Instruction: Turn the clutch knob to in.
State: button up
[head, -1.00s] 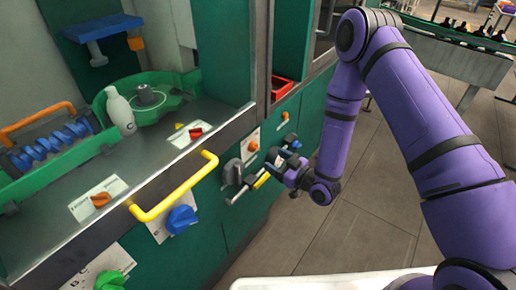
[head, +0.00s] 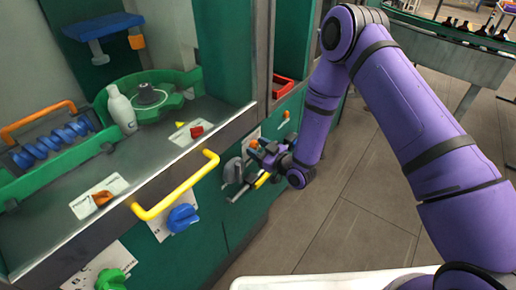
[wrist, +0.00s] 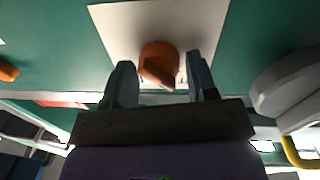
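An orange knob (wrist: 158,63) on a white label plate (wrist: 120,22) is in front of my gripper in the wrist view; its lettering cannot be read, so I cannot confirm it is the clutch knob. In the head view the same small plate (head: 253,137) is on the green front, mostly hidden by my gripper (head: 264,152). My gripper is open in the wrist view (wrist: 161,83). One finger is on each side of the knob, with gaps visible, and the knob's pointer slants down to the right.
A grey rotary handle (wrist: 285,88) is close on the right in the wrist view. In the head view a yellow bar handle (head: 178,190), a blue knob (head: 183,217) and a green knob (head: 110,280) sit on the front. Floor (head: 350,215) is open at right.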

jog(key=c, duration=0.6)
jog(key=shift+m, duration=0.3)
jog(key=m, duration=0.3)
jog(key=shift+w+d, duration=0.1)
jog(key=shift+d, duration=0.05)
jog(key=m, duration=0.5)
jog(key=shift+m+g, duration=0.3)
jog(key=m, duration=0.4)
jog(key=shift+w+d, duration=0.1)
jog(key=shift+f+m+g, duration=0.1)
jog(key=shift+m+g, duration=0.3)
jog(key=shift+m, duration=1.5)
